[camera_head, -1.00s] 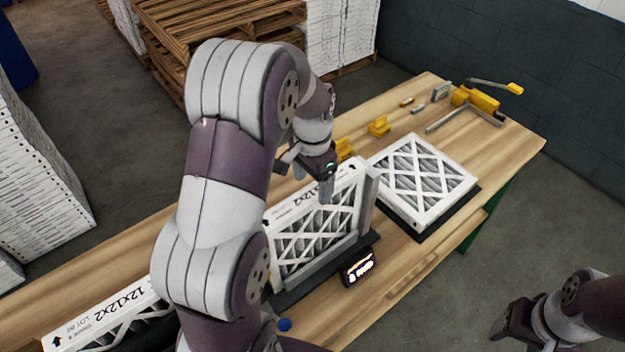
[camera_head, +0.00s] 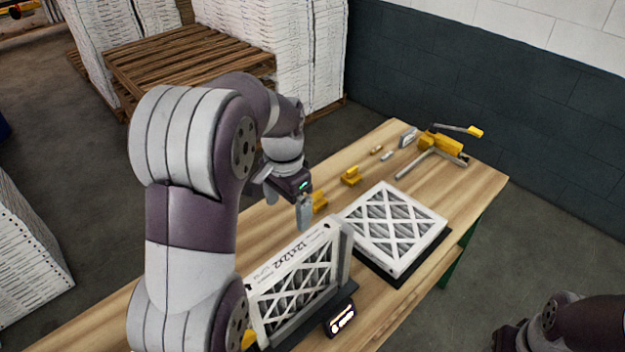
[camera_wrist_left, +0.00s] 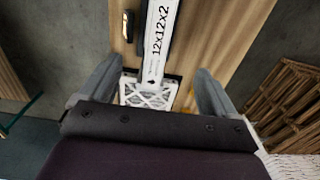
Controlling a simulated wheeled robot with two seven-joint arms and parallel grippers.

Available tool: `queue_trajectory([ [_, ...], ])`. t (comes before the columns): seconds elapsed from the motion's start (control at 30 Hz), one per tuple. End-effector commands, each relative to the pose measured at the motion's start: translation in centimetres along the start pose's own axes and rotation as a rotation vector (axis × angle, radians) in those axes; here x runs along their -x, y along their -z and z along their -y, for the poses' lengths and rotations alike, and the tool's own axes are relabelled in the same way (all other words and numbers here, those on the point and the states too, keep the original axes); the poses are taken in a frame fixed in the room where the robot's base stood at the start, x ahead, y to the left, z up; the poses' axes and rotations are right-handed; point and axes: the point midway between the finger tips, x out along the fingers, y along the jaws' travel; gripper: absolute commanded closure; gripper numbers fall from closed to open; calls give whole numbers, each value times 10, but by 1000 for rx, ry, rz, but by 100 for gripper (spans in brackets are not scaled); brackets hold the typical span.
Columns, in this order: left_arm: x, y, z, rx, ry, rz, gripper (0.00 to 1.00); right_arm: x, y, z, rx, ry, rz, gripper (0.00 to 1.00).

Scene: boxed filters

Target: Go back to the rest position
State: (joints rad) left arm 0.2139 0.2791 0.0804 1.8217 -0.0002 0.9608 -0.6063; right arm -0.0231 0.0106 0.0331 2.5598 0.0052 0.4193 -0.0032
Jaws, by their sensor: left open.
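My left gripper (camera_head: 304,212) is in the middle of the head view, above the workbench, just above and behind the far end of an upright boxed filter (camera_head: 296,279). It is open and empty. In the left wrist view its two fingers (camera_wrist_left: 155,88) are spread wide, with the filter's white top edge marked 12x12x2 (camera_wrist_left: 158,40) showing between and beyond them. My right gripper (camera_head: 510,338) is at the lower right corner, partly cut off by the frame; its fingers cannot be made out.
A second filter lies flat (camera_head: 395,228) on a dark base on the wooden workbench (camera_head: 460,187). A yellow tool (camera_head: 441,143) and small yellow blocks (camera_head: 350,176) sit along the back. A small lit display (camera_head: 341,318) is in front of the upright filter. Pallets (camera_head: 190,70) stand behind.

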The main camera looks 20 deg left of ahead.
Motion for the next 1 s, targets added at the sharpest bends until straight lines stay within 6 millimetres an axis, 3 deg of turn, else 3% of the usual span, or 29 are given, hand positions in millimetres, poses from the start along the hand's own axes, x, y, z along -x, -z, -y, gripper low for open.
queue_trajectory([
  [0.17,-2,-1,-3,6,2,-3,10,-1,0,0,0,0,1,41],
  [0.23,-6,-4,-14,38,12,-19,10,-1,0,0,0,0,1,41],
  [0.37,-21,-22,-53,157,40,-86,10,-1,0,0,0,0,1,41],
  [0.57,-46,-68,-115,377,46,-226,10,-1,0,0,0,0,1,41],
  [0.6,-79,-70,-117,392,43,-228,10,-31,-3,0,0,0,-2,41],
  [0.63,-97,-70,-116,391,42,-220,10,-48,-5,0,0,0,-2,41],
  [0.9,-214,-80,-124,378,28,-156,10,-158,-19,0,0,0,1,41],
  [1.0,-248,-84,-126,374,24,-137,10,-189,-23,0,0,0,1,41],
])
